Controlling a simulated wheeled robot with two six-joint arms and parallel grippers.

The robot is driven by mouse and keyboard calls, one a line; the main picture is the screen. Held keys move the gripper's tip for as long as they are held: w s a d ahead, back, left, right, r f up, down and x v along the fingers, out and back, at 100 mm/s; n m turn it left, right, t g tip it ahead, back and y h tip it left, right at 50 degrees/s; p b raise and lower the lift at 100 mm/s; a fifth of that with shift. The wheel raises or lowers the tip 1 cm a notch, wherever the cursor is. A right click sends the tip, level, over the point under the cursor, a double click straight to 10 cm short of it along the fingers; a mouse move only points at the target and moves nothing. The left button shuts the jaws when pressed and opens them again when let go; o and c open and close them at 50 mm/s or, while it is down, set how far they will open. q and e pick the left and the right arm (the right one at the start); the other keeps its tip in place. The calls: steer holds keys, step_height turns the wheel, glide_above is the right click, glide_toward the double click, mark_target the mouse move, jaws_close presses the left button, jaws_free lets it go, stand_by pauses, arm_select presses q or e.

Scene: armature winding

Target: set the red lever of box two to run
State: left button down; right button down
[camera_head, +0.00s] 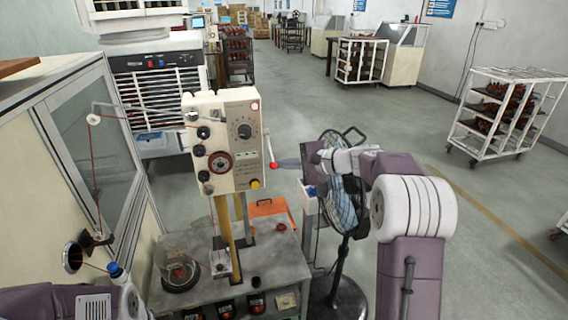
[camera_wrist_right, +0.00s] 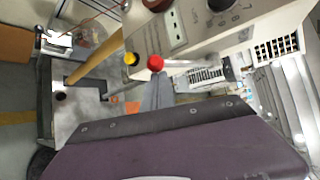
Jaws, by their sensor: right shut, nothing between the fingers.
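The cream control box (camera_head: 222,150), with dials and knobs, stands on posts above a grey machine table (camera_head: 270,265). The red lever (camera_head: 274,165) is on the box's right side, a thin arm slanting down to a red ball. The ball also shows in the right wrist view (camera_wrist_right: 155,63). My right gripper (camera_head: 281,163) is shut and empty, its fingertips at the ball; I cannot tell whether they touch. The grey fingers (camera_wrist_right: 156,80) point at the ball in the wrist view. My left arm shows at the lower left; its jaws are out of view. I cannot read a box number.
A pedestal fan (camera_head: 343,190) stands right behind my right forearm. A clear dome (camera_head: 180,265) and thin red wire are left of the posts. A glazed cabinet (camera_head: 85,130) is at left; open floor lies to the right.

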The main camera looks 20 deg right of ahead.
step_height(320, 180, up, 8)
steer(key=s+g+p, duration=0.1)
steer(key=p, duration=0.3)
steer(key=shift+s+r+m+p, duration=0.15)
steer(key=shift+s+m+p, duration=0.05)
steer(key=shift+m+p, duration=0.15)
steer(key=shift+r, duration=0.1)
steer(key=shift+w+r+p, duration=0.1)
steer(key=shift+r+p, duration=0.5)
steer(key=shift+r, duration=0.05)
